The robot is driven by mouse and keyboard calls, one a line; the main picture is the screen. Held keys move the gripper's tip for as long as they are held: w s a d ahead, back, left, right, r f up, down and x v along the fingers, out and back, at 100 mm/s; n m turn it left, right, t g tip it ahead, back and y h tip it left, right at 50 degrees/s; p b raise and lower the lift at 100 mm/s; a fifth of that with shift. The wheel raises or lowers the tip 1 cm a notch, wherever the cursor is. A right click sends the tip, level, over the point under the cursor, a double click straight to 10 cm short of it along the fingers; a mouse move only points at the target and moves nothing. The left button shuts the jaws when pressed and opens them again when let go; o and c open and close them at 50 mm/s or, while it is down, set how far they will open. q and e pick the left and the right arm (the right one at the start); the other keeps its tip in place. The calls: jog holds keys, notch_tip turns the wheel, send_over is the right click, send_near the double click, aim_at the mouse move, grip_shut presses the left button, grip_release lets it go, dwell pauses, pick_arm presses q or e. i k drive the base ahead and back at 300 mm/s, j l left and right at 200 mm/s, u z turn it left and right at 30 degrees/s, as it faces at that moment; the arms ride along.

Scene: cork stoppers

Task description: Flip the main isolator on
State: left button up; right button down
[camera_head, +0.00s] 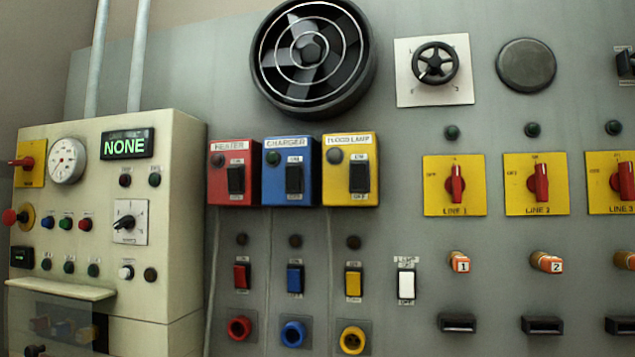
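No switch in view carries a readable "main isolator" label. A red rotary handle (22,162) on a yellow plate sits at the upper left of the cream cabinet; it lies about horizontal, its grip pointing left, and its markings are too small to read. Similar red handles on yellow plates are on the grey wall panel: the Line 1 switch (455,185), the Line 2 switch (540,183) and the Line 3 switch (624,181), all about upright. Neither of my grippers is in view.
The cream cabinet (185,250) juts out at left, with a gauge (67,160), a green "NONE" display (127,145), a red mushroom button (10,217) and a ledge (60,289). Heater (233,172), charger (290,172) and flood lamp (350,170) boxes protrude from the wall beneath a fan (312,58).

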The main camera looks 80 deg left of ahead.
aim_at(26, 164)
jog(key=u, duration=3.9)
jog(key=j+z, duration=0.1)
jog(key=z, duration=2)
jog(key=k+j, duration=0.5)
jog(key=j, duration=0.25)
jog(key=k+j, duration=0.25)
jog(key=j, duration=0.1)
